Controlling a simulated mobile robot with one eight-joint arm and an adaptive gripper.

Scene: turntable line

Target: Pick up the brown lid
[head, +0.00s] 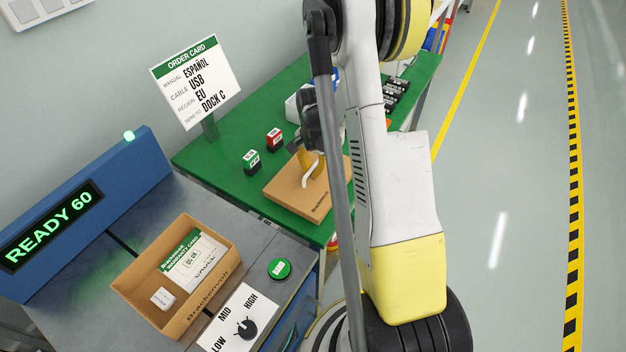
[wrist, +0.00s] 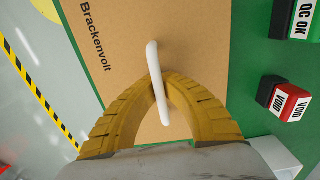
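The brown lid (head: 285,197) is a flat cardboard-coloured square with a white strap handle (head: 311,175), at the front part of the green table. In the wrist view the lid (wrist: 115,60) fills the middle, printed "Brackenvolt", and its white handle (wrist: 155,65) runs between my fingertips. My gripper (wrist: 160,88) has its yellow fingers drawn in together on the handle from both sides. In the head view my gripper (head: 309,165) is over the lid, partly hidden by my arm. The lid looks level and at or close to the tabletop; I cannot tell whether it touches.
An open brown box (head: 220,268) with cards and a small white item stands on the grey bench at left. Green (head: 252,161) and red (head: 274,139) stamps stand behind the lid on the green table (head: 215,185). An order card (head: 195,80) stands at the back.

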